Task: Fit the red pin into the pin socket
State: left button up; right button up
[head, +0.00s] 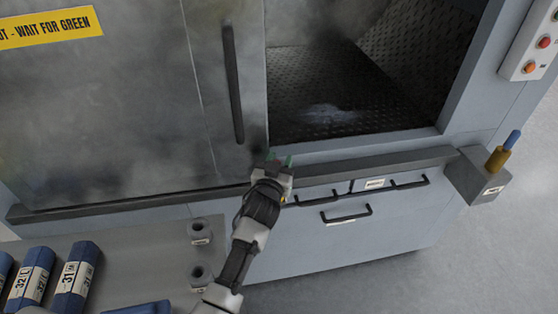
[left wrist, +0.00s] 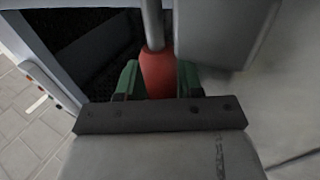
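In the left wrist view, the red pin (left wrist: 158,75) shows a red grip and a grey metal shaft pointing up the picture. My left gripper (left wrist: 157,82) has its green fingers on both sides of the red grip and appears shut on it. In the head view my left gripper (head: 279,160) is at the washer's front ledge, by the lower corner of the grey door; the pin is hidden there. A grey block (left wrist: 225,35) is close right of the shaft. I cannot tell which part is the pin socket, or whether the shaft's end is in anything. My right gripper is out of view.
The washer's dark chamber (head: 335,100) is open right of the door (head: 110,110). A box (head: 478,178) with a yellow and blue pin (head: 502,152) juts out right. Two holed holders (head: 201,236) and blue labelled blocks (head: 75,275) are lower left. Drawer handles (head: 345,213) protrude below the ledge.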

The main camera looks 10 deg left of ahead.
pick_arm(q)
jog(key=shift+o, duration=1)
jog(key=shift+r, duration=0.15)
jog(key=shift+a+r, duration=0.1)
jog(key=shift+a, duration=0.05)
jog(key=shift+s, duration=0.25)
jog(key=s+b, duration=0.1)
jog(key=s, duration=0.9)
jog(key=shift+s+a+f+b, duration=0.15)
jog(key=shift+s+f+b, duration=0.1)
jog(key=shift+b, duration=0.1)
